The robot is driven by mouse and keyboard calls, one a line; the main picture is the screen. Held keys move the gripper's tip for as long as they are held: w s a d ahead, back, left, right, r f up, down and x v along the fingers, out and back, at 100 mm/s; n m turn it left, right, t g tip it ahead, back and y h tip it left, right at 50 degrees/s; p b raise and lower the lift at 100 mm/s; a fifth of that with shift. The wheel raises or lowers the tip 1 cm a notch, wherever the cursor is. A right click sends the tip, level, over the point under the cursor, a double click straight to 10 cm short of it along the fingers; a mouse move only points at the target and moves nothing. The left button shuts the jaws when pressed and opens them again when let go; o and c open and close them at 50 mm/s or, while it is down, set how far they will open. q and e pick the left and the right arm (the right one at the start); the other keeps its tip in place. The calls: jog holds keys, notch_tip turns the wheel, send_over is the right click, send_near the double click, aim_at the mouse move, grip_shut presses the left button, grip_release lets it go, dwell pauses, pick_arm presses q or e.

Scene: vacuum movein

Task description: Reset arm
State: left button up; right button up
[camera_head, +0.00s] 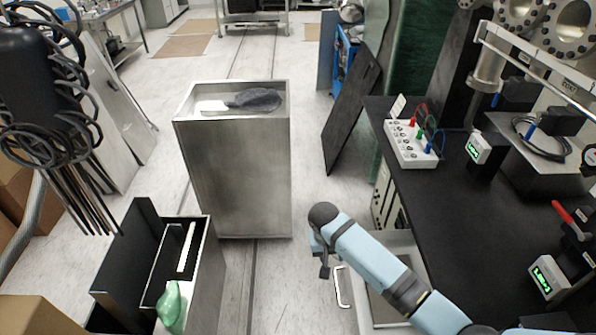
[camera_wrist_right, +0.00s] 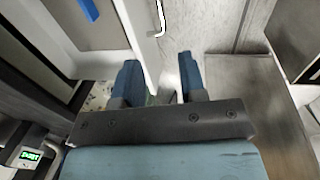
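My right arm, light blue with dark joints, reaches in from the lower right of the head view. Its gripper (camera_head: 322,262) hangs at the arm's end, above the floor beside the dark bench, small and partly hidden by the wrist. In the right wrist view the two blue fingers of the gripper (camera_wrist_right: 160,82) stand apart with nothing held between them. A pale panel edge shows behind the gap. My left arm and gripper are not in the head view.
A drawer handle (camera_head: 342,287) is close below my right gripper; the handle also shows in the right wrist view (camera_wrist_right: 158,18). The black bench (camera_head: 480,220) carries instruments on the right. A steel cabinet (camera_head: 238,180) stands ahead; an open bin (camera_head: 207,262) is at lower left.

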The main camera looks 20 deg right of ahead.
jog(key=s+a+f+n+t+y+p, duration=0.1)
jog(key=s+a+f+t+y, duration=0.1)
jog(key=s, duration=0.3)
jog(key=s+a+f+n+t+y+p, duration=0.1)
jog(key=s+a+f+n+t+y, duration=0.15)
jog(key=s, duration=0.25)
jog(key=s+d+r+n+t+p, duration=0.1)
jog(key=s+r+n+t, duration=0.1)
jog(key=s+r+t, duration=0.5)
jog(key=s+y, duration=0.1)
jog(key=s, duration=0.4)
jog(key=shift+s+d+r, duration=0.25)
jog(key=shift+d, duration=0.15)
